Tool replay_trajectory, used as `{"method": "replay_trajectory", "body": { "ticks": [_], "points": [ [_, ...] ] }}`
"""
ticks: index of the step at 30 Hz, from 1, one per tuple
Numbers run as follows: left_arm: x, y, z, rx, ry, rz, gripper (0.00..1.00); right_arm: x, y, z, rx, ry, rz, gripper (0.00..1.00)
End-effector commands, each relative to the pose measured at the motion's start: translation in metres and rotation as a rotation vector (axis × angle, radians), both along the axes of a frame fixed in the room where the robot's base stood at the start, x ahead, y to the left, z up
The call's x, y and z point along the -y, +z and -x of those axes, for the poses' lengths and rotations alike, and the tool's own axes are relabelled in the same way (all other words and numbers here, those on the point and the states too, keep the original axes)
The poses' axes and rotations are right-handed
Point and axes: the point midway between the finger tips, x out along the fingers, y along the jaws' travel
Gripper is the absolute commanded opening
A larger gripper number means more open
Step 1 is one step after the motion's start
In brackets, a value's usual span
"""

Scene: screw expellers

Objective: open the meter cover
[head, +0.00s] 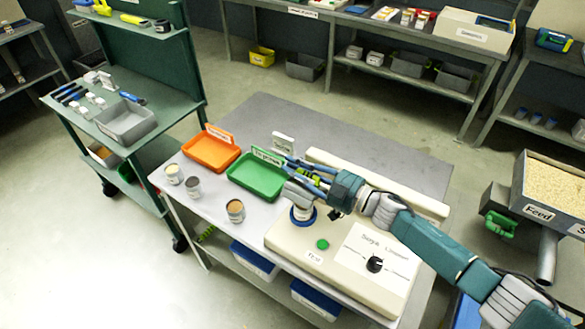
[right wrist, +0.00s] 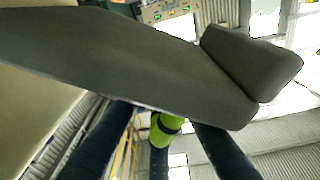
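The meter (head: 335,255) is a beige box on the table, with a black dial, a green button and a label. A sample cup (head: 302,213) sits in its blue ring. A long beige panel (head: 385,190), apparently the cover, stands raised along its back. My right gripper (head: 293,170) is above the back left part of the meter, with its fingers beyond the ring. In the right wrist view a dark slab with an end block (right wrist: 130,60), apparently the cover, crosses close in front. The fingers (right wrist: 163,115) are spread on its near side; their tips are partly hidden. My left gripper is out of view.
A green tray (head: 232,187) and an orange tray (head: 187,157) lie left of the meter. Several sample cups, including one brown-filled cup (head: 236,210), stand at the front left. A feed bin (head: 538,208) stands at right.

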Motion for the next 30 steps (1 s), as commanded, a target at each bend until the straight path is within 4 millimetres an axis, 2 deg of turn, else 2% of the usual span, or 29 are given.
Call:
{"method": "replay_trajectory", "body": {
  "ticks": [9, 13, 17, 24, 30],
  "points": [
    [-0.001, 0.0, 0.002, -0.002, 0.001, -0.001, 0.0, -0.001, -0.002, 0.002, -0.006, 0.002, -0.001, 0.3],
    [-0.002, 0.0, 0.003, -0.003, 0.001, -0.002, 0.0, 0.005, -0.003, 0.006, -0.006, 0.002, 0.0, 0.3],
    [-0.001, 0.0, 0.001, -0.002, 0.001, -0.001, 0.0, 0.023, -0.004, 0.018, -0.008, 0.001, 0.004, 0.3],
    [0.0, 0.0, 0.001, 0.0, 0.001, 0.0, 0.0, 0.066, -0.005, 0.048, -0.008, 0.0, 0.004, 0.3],
    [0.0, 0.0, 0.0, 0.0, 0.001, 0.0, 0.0, 0.09, -0.004, 0.065, -0.007, 0.0, 0.001, 0.3]
  ]
}}
